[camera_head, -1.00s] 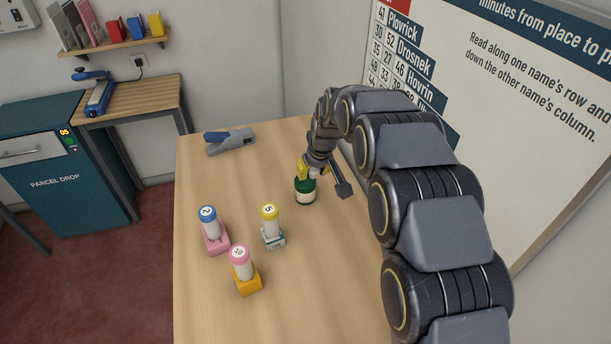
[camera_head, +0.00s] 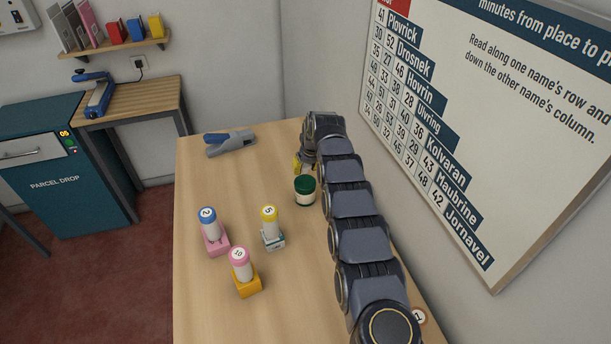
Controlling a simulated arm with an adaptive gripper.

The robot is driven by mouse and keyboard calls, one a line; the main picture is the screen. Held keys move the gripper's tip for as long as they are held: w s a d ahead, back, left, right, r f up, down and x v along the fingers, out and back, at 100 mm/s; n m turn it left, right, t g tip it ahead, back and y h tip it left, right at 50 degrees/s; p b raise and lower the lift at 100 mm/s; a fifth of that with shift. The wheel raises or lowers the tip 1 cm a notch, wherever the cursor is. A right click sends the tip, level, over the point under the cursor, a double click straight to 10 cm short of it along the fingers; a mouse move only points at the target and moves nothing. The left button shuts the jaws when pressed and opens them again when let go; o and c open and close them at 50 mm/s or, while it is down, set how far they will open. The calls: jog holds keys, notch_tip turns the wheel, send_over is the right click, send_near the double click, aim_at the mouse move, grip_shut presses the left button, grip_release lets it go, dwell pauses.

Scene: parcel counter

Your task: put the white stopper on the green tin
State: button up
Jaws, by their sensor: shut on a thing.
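The green tin (camera_head: 305,192) stands upright on the table, with a dark green top and a pale band around its side. My gripper (camera_head: 302,166) is just behind the tin in the picture, close to its far side, with a yellow finger part showing. It is shut on the white stopper, of which only a small pale bit shows by the fingers. My arm and the gripper body hide most of it. I cannot tell how high it is held above the table.
Three numbered stamps stand to the left: a blue-topped one (camera_head: 208,229), a yellow-topped one (camera_head: 270,227) and a pink-topped one (camera_head: 241,268). A grey and blue stapler-like tool (camera_head: 231,143) lies at the back left. A white round thing (camera_head: 419,317) shows beside my arm at front right.

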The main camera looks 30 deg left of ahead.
aim_at(307, 173)
jog(key=shift+w+a+f, duration=0.15)
jog(key=shift+f, duration=0.05)
jog(key=shift+f, duration=0.15)
jog(key=shift+f, duration=0.15)
jog(key=shift+w+f, duration=0.1)
jog(key=shift+f, duration=1.4)
jog(key=shift+f, duration=0.15)
jog(key=o, duration=0.7)
